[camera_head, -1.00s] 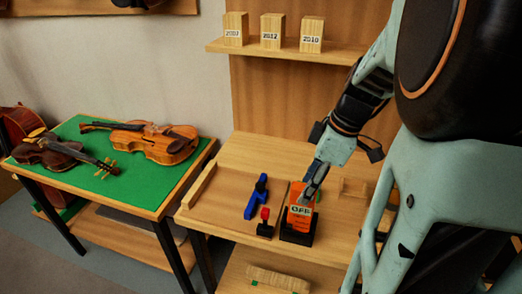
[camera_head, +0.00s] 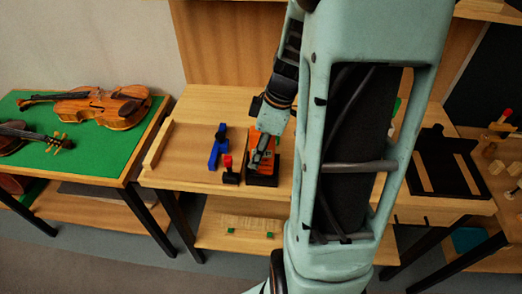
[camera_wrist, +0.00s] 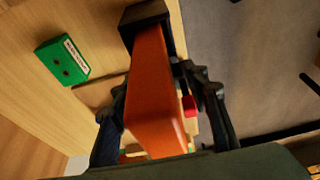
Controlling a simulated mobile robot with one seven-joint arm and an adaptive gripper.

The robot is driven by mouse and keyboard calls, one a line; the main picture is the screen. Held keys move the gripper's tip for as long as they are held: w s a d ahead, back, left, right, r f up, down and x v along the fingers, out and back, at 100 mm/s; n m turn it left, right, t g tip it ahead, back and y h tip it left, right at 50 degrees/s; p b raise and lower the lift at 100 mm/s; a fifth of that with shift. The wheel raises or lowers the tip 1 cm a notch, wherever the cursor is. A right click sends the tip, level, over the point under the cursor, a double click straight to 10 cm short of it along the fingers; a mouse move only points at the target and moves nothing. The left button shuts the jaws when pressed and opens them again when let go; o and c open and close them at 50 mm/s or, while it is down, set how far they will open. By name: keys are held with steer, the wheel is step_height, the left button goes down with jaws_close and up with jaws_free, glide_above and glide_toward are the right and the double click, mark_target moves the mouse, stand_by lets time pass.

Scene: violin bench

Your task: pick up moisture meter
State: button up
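The moisture meter, which I take to be the orange block-shaped device (camera_head: 258,144), stands in a black holder (camera_head: 262,181) on the wooden bench. In the wrist view the orange body (camera_wrist: 153,95) fills the middle, and its far end meets the black holder (camera_wrist: 146,18). My gripper (camera_wrist: 150,80) has one finger on each side of the orange body. Both fingertips appear to touch it, so it looks shut on it. In the head view my gripper (camera_head: 262,150) comes down from above and covers part of the device. The device still sits at the holder.
A blue tool (camera_head: 217,148) and a red-topped black item (camera_head: 229,170) stand close left of the holder. A green labelled box (camera_wrist: 62,60) lies on the bench nearby. A green-topped table (camera_head: 75,155) with violins is at the left. My arm hides the bench's right part.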

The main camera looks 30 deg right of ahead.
jaws_close()
steer(key=shift+r, duration=0.1)
